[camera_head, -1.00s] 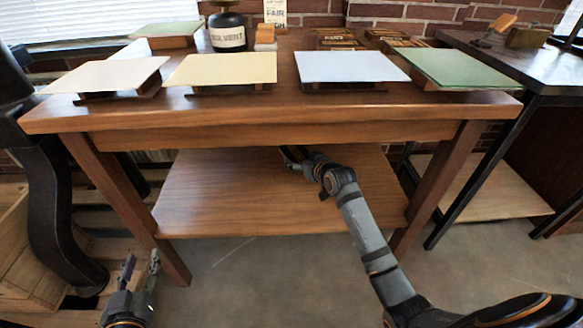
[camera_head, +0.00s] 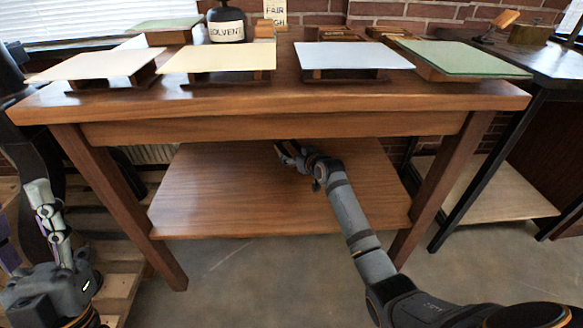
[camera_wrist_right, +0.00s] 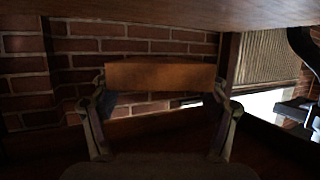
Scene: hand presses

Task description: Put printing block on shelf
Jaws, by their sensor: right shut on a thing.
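The wooden printing block (camera_wrist_right: 160,76) shows in the right wrist view as a plain orange-brown bar between the two fingertips. My right gripper (camera_head: 288,152) is shut on it. In the head view this gripper is under the table top, above the back part of the lower shelf (camera_head: 220,205). The block is hard to make out there. I cannot tell whether it touches the shelf. My left gripper (camera_head: 27,232) is at the lower left, its fingers spread and pointing up, with nothing seen between them.
The table top (camera_head: 290,100) overhangs the shelf, with legs at both sides. On it stand several paper-covered presses, including a white one (camera_head: 352,56) and a green one (camera_head: 465,58), and a solvent bottle (camera_head: 226,24). A dark side table (camera_head: 535,65) stands right. The shelf's front is clear.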

